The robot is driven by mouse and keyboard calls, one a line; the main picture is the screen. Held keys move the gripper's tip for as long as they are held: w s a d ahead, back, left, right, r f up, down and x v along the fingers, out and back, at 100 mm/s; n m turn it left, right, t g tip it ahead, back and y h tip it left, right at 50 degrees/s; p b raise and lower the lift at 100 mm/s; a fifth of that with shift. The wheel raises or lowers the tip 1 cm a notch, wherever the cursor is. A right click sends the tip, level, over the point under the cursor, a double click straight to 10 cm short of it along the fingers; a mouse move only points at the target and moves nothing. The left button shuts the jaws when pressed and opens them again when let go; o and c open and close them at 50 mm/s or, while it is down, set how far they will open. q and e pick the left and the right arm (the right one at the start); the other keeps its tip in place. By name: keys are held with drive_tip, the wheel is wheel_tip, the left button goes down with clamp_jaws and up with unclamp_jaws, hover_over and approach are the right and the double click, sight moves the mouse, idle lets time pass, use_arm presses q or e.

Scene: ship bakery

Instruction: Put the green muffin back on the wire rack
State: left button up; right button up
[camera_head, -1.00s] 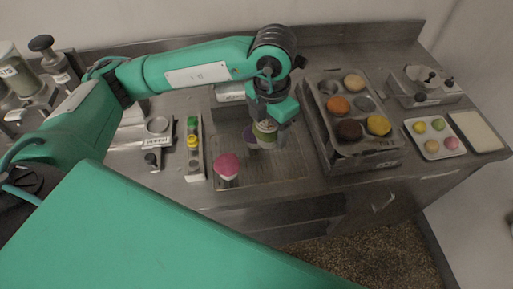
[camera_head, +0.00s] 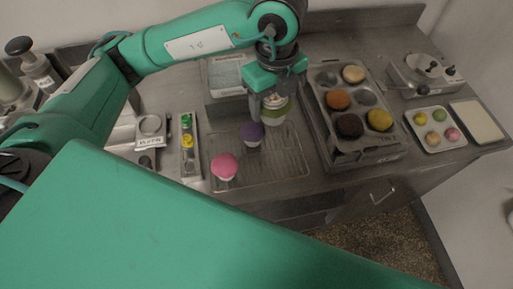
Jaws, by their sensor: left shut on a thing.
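The muffin is at the back of the wire rack (camera_head: 285,165). I cannot tell whether its base touches the rack. My right gripper is not in view.
A muffin tin (camera_head: 326,133) with several muffins stands close on the right. A small tray (camera_head: 431,145) of coloured pieces lies further right. A narrow holder (camera_head: 187,160) with coloured items is left of the rack. The rack's front right is clear.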

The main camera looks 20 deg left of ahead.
use_arm(q)
wheel_tip(320, 180, down, 14)
drive_tip(key=shift+s+f+p, duration=0.1)
drive_tip(key=shift+f+p, duration=0.15)
drive_tip(key=shift+p, duration=0.2)
drive_tip(key=shift+f, duration=0.7)
wheel_tip(320, 180, down, 4)
drive_tip(key=shift+r+p, duration=0.1)
drive_tip(key=shift+p, duration=0.45)
drive_tip(key=shift+f, duration=0.3)
drive_tip(key=o, duration=0.8)
drive_tip(key=shift+r, duration=0.1)
drive_tip(key=shift+c, duration=0.2)
